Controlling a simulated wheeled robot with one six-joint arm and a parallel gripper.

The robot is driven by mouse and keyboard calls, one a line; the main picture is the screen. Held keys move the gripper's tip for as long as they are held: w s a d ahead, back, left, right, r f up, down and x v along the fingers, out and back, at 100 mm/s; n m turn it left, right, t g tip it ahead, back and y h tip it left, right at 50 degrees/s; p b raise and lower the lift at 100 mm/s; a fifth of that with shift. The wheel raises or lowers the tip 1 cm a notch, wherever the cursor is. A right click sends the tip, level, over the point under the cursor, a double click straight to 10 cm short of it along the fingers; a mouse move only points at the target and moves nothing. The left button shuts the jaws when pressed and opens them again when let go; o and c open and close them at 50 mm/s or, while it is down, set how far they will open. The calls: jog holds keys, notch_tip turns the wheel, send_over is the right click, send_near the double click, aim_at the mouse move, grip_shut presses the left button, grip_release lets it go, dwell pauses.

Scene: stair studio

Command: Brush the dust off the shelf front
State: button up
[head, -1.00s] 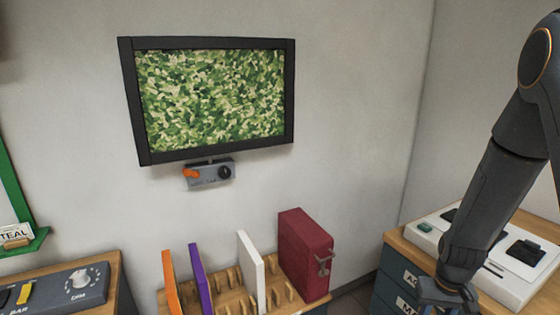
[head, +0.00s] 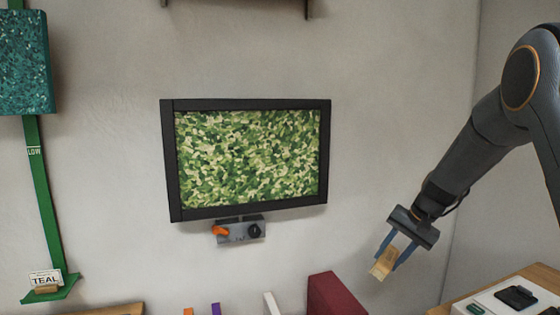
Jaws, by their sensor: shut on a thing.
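My gripper (head: 389,255), with blue fingers, is shut on a small tan brush-like block (head: 382,266). It holds the block in the air in front of the wall, to the right of and below the framed camouflage panel. The block's lower end is paler; bristles are too small to make out. A brown shelf (head: 240,2) shows only as a thin lower edge with two side ends at the top of the view. Most of its front is cut off, and dust on it cannot be seen.
The black-framed panel (head: 325,155) hangs mid-wall, with a grey control box (head: 240,232) under it. A green stand with a teal block (head: 22,62) is at the left. A dark red box (head: 332,295) and a desk corner (head: 505,283) are low right. The wall above the panel is clear.

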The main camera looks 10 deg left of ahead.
jog(key=w+a+r+m+t+y+p, duration=0.1)
jog(key=a+r+m+t, duration=0.15)
jog(key=a+r, duration=0.65)
jog(key=w+a+r+m+t+y+p, duration=0.1)
jog(key=a+r+m+t, duration=0.15)
jog(key=r, duration=1.35)
jog(key=w+a+r+m+t+y+p, duration=0.1)
jog(key=a+r+t, duration=0.2)
jog(key=a+r, duration=0.65)
jog(key=s+a+r+t+y+p, duration=0.1)
jog(key=s+a+r+t, duration=0.3)
jog(key=r, duration=1)
jog(key=s+a+r+g+p, duration=0.15)
jog(key=s+r, duration=0.55)
jog(key=r, duration=0.8)
jog(key=s+a+r+t+y+p, duration=0.1)
jog(key=s+a+r+t+p, duration=0.3)
jog(key=r, duration=1)
jog(key=shift+m+g, duration=0.3)
jog(key=shift+g, duration=0.45)
jog(key=shift+b+x, duration=0.3)
jog(key=shift+x, duration=1.9)
jog(key=shift+x, duration=0.9)
jog(key=shift+w+d+f, duration=0.1)
jog(key=shift+d+f, duration=0.05)
